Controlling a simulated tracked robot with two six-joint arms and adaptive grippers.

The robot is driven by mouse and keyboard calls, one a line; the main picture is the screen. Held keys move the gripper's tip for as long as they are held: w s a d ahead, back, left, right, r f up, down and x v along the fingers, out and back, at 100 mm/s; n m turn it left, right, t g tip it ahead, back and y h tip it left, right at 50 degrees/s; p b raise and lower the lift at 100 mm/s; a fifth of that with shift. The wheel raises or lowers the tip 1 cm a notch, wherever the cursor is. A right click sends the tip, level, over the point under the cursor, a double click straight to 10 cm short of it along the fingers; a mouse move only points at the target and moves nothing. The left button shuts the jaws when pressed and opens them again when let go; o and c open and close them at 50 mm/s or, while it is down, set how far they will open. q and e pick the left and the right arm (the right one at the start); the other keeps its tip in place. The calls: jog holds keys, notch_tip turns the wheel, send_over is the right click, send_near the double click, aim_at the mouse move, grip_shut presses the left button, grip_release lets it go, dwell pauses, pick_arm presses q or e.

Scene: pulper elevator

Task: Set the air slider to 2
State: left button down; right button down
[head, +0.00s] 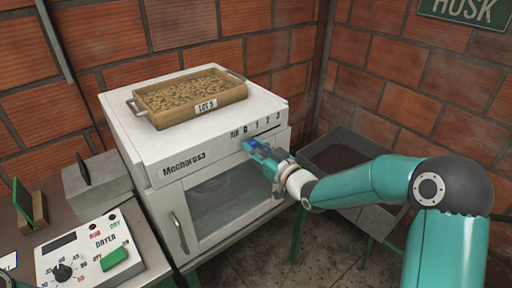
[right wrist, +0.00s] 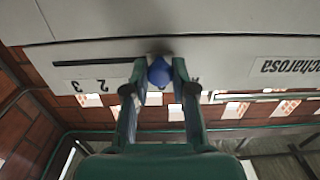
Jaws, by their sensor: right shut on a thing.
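The air slider is a blue knob (right wrist: 160,72) on the front of the white Mecharosa machine (head: 160,150). Its slot (head: 268,131) runs under a scale marked AIR, 0, 1, 2, 3. The knob appears to be near the 0 end; my fingers hide its exact mark. In the right wrist view, bare slot and the 2 and 3 labels lie left of the knob. My right gripper (head: 262,152) is shut on the knob, one finger on each side, as the right wrist view (right wrist: 158,78) also shows. My left gripper is not in view.
A tray of beans (head: 190,96) labelled LOT 5 stands on the machine. A dryer panel (head: 88,250) with a dial and green switch is at lower left. A grey bin (head: 350,150) with dark contents stands right of the machine, behind my right arm. Brick walls close the corner.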

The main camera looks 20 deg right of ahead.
jog(key=w+d, duration=0.1)
jog(key=d, duration=0.1)
jog(key=w+d+b, duration=0.1)
jog(key=d, duration=0.4)
jog(key=shift+w+d+b, duration=0.35)
jog(key=shift+w, duration=0.05)
jog(key=c, duration=1)
grip_release()
jog(key=shift+o, duration=0.2)
jog(key=shift+a, duration=0.1)
jog(key=shift+s, duration=0.15)
jog(key=v, duration=1.1)
jog(key=shift+s, duration=0.4)
